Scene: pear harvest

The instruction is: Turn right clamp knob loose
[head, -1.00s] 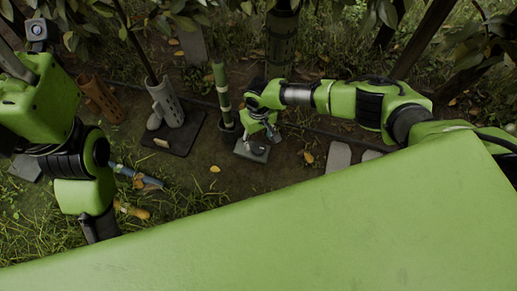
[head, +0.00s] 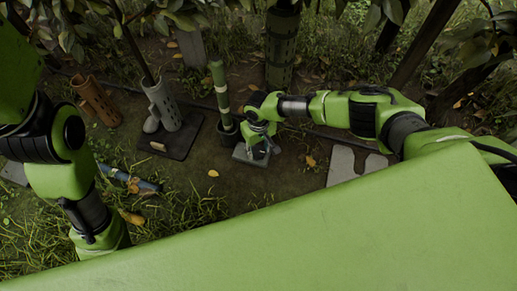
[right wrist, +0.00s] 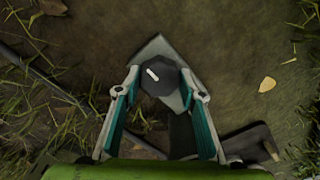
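The dark round clamp knob (right wrist: 158,75) with a white mark shows in the right wrist view, above a pale grey angular plate (right wrist: 158,48). The plate also shows in the head view (head: 240,155). My right gripper (right wrist: 161,80) is open. Its two teal-padded fingers stand apart on either side of the knob, with narrow gaps between fingertips and knob. In the head view my right gripper (head: 260,146) points down over the plate and hides the knob. My left arm comes in from the left, and its gripper fingers are out of sight.
A green-banded post (head: 221,92) stands close left of my right gripper. A grey perforated tube (head: 164,103) on a dark base and a brown perforated tube (head: 98,99) stand further left. A blue-grey pipe (head: 130,178) lies in the grass. Pale slabs (head: 350,163) lie to the right.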

